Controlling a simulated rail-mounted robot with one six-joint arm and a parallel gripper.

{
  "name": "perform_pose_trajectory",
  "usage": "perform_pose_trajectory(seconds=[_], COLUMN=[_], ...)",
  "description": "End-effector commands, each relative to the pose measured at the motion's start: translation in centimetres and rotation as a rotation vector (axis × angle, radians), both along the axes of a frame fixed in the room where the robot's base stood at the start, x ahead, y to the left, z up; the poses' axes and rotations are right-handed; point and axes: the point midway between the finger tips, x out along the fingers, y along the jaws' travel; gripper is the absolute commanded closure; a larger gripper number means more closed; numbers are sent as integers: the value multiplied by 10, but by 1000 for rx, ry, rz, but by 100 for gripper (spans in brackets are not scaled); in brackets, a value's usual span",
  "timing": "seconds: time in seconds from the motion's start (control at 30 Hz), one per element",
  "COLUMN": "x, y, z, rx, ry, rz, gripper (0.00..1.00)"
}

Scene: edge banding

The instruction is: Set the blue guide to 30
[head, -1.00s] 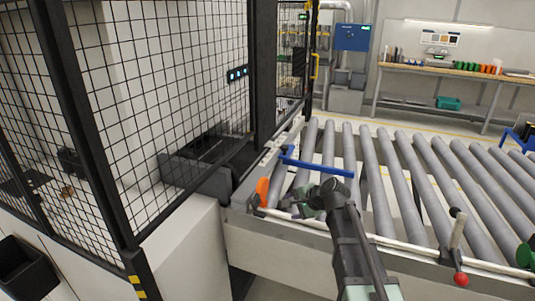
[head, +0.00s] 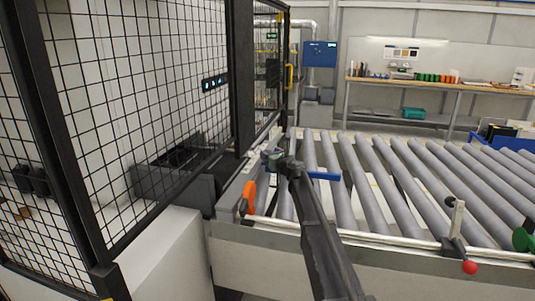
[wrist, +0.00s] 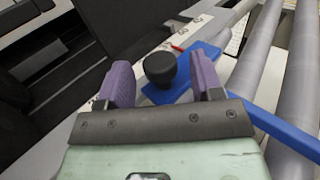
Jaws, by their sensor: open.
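The blue guide (head: 325,175) lies across the left end of the roller conveyor, mostly hidden behind my arm in the head view. In the wrist view its blue plate (wrist: 206,58) and long bar (wrist: 290,136) show, with a round black knob (wrist: 159,67) at the plate. A red pointer (wrist: 177,48) lies beside a pale scale strip (wrist: 198,24); its numbers are too small to read. My gripper (head: 273,157) is open, its purple fingers on either side of the knob in the wrist view. I cannot tell whether they touch it.
A dark mesh guard (head: 150,110) and frame post stand left of the conveyor. An orange handle (head: 249,197) sits at the conveyor's near left corner. A red-knobbed lever (head: 456,235) stands on the near rail at right. The rollers (head: 400,180) carry nothing.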

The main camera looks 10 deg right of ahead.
Motion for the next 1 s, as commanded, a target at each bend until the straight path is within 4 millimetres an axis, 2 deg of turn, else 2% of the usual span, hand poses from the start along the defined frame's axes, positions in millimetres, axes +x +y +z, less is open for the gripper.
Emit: perform_pose_trajectory(seconds=[0.03, 0.1, 0.37, 0.47, 0.77, 0.9, 1.0], x=[12, 20, 23, 23, 23, 21, 11], y=[4, 8, 9, 9, 9, 10, 14], z=[0, 0, 0, 0, 0, 0, 0], rx=[0, -1, -1, -1, -1, -1, -1], ry=[0, 0, 0, 0, 0, 0, 0], rz=[2, 2, 1, 1, 1, 1, 1], gripper=[40, 40, 40, 52, 98, 100, 100])
